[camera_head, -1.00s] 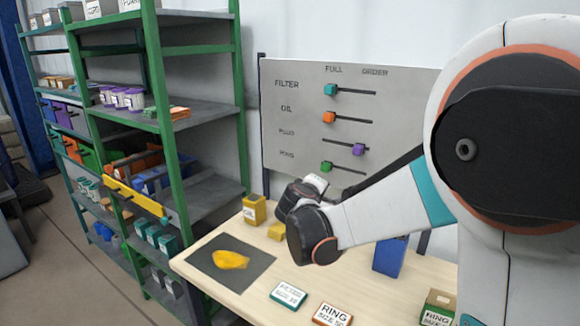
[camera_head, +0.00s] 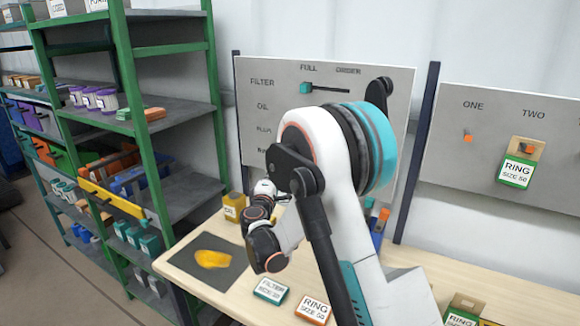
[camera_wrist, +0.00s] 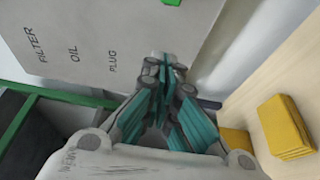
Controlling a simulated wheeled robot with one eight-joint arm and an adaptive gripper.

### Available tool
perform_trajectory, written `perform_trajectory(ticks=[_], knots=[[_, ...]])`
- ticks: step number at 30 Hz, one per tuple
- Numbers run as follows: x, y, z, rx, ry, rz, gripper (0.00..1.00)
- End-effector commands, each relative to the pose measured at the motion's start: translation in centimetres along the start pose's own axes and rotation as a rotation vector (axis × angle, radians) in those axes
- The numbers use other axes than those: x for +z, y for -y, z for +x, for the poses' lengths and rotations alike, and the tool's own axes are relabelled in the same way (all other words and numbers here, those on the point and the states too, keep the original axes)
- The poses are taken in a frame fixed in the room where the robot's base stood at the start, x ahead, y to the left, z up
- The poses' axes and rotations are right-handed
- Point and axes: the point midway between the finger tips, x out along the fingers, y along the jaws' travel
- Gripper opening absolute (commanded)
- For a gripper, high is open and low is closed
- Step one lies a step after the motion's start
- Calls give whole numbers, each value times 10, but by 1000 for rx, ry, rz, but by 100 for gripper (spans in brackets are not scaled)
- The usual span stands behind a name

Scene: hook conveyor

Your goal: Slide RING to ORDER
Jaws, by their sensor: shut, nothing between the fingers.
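The grey slider board (camera_head: 270,130) has rows FILTER, OIL, PLUG and RING under FULL and ORDER. The teal FILTER slider (camera_head: 306,88) sits at the FULL end of its slot. My arm hides the other sliders and most of the RING row in the head view. In the wrist view the board (camera_wrist: 95,40) shows sideways, with a green block (camera_wrist: 171,2) cut off at the top edge, probably the RING slider. My gripper (camera_wrist: 163,62) is shut and empty, its tips in front of the board below that block. I cannot tell whether it touches the board.
The wooden table (camera_head: 190,268) holds a yellow cloth (camera_head: 213,259) on a dark mat, a yellow box (camera_head: 234,206), and FILTER (camera_head: 270,291) and RING (camera_head: 313,309) labels. A green shelf (camera_head: 160,150) stands left. A second panel (camera_head: 470,120) hangs right.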

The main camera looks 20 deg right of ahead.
Motion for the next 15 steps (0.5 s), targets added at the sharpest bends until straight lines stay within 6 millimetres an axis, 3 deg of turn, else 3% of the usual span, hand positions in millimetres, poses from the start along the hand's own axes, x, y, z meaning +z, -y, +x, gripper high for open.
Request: perform_trajectory(ticks=[10,15], knots=[[0,0,2,-1,0,1,0],[0,1,19,-1,2,1,0]])
